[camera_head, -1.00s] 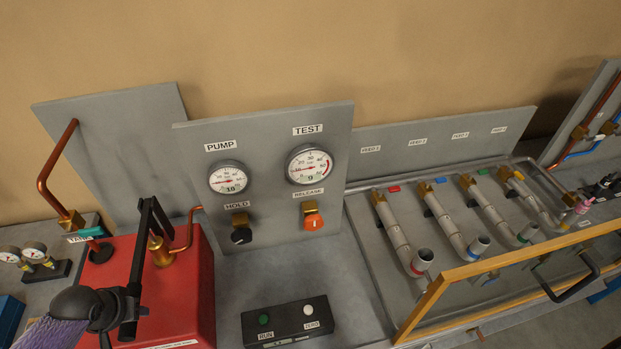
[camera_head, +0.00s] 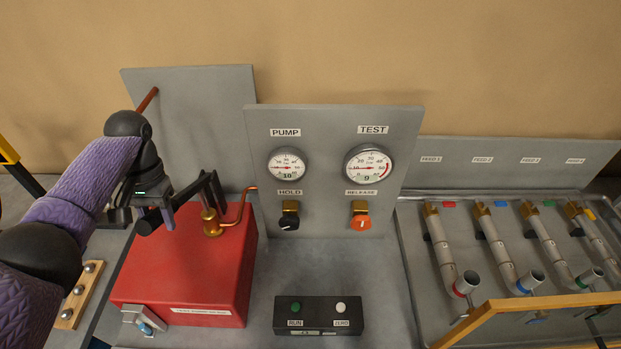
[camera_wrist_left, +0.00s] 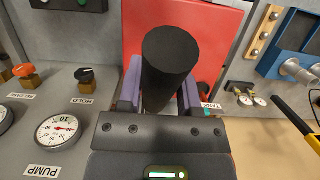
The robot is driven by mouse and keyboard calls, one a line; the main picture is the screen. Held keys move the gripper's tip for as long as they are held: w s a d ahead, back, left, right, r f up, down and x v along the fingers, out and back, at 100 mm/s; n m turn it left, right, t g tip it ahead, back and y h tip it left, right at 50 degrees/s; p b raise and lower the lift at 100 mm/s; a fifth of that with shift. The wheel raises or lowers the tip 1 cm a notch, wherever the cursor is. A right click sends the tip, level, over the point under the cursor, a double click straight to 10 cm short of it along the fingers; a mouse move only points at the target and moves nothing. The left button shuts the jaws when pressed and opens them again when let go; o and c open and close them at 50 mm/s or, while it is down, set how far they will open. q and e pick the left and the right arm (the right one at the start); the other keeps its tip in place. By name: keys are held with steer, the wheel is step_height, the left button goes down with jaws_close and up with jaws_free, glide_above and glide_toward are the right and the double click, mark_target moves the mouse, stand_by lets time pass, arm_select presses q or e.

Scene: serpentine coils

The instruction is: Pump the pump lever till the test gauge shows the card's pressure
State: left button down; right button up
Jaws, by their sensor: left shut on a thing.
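The pump lever (camera_head: 190,194) is a black bar on a brass pump fitting (camera_head: 211,224) on top of the red tank (camera_head: 180,270). My left gripper (camera_head: 150,208) is shut on the lever's black round grip, left of the fitting. In the left wrist view the grip (camera_wrist_left: 170,62) stands between the two purple fingers. The TEST gauge (camera_head: 368,163) is on the grey panel, its needle pointing left; I cannot read it exactly. The PUMP gauge (camera_head: 287,164) is beside it. A white label (camera_head: 200,311) on the tank's front is too small to read. My right gripper is out of view.
Below the gauges are the black HOLD knob (camera_head: 289,221) and the orange RELEASE knob (camera_head: 361,222). A black box (camera_head: 318,315) with RUN and ZERO buttons stands in front. Several pipes lie in a tray (camera_head: 410,240) at the right, behind a wooden bar (camera_head: 530,304).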

arm_select(q)
steer(key=shift+s+f, duration=0.1)
steer(key=shift+s+f+t+p, duration=0.5)
steer(key=shift+s+f+p, duration=0.15)
steer(key=shift+p, duration=0.5)
step_height(320, 180, down, 13)
steer(key=s+t+b, duration=0.2)
steer(key=t+b, duration=0.1)
steer(key=t, duration=0.2)
steer(key=shift+s, duration=0.2)
